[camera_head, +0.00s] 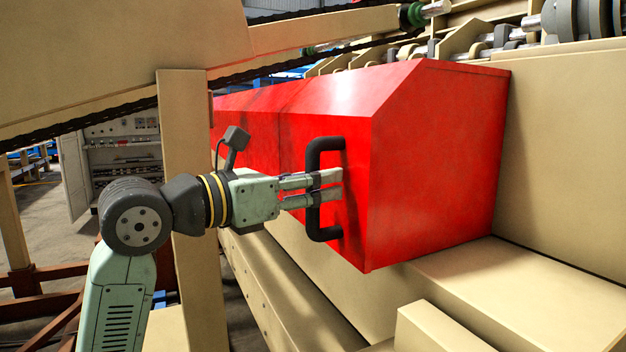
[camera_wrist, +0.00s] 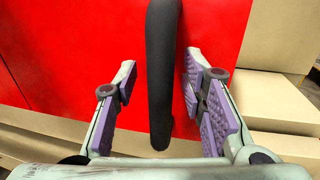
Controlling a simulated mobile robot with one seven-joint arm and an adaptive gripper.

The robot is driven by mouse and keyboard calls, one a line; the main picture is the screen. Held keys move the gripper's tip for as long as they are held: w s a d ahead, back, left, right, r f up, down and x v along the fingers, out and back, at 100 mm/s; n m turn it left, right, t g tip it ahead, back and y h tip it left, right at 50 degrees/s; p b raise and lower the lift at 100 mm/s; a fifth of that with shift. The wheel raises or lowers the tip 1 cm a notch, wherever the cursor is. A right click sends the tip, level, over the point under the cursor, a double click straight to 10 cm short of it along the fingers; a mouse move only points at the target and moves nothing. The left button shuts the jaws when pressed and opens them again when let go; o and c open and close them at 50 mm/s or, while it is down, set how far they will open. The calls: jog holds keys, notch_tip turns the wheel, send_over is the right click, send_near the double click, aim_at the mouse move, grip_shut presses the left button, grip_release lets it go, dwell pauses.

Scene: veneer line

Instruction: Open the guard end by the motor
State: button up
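The red guard (camera_head: 440,150) is a long box with a sloped top, sitting against the beige machine frame. Its near end carries a black vertical bar handle (camera_head: 314,222). My gripper (camera_head: 328,187) is at the handle, with its fingertips level with the handle's middle. In the wrist view the handle (camera_wrist: 160,75) stands between the two purple-padded fingers (camera_wrist: 160,105), with gaps on both sides. The fingers are open and do not appear to touch it. The red guard face (camera_wrist: 80,55) fills the background there and looks closed. No motor can be made out.
A beige post (camera_head: 186,150) stands just behind my arm. A beige beam with a dark chain (camera_head: 100,115) slants above it. Beige ledges (camera_head: 500,290) lie below and right of the guard. Rollers (camera_head: 480,42) run along the top behind. An open grey cabinet (camera_head: 120,150) stands at the back left.

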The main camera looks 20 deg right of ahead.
jog(key=shift+c, duration=0.2)
grip_shut()
dwell(0.6)
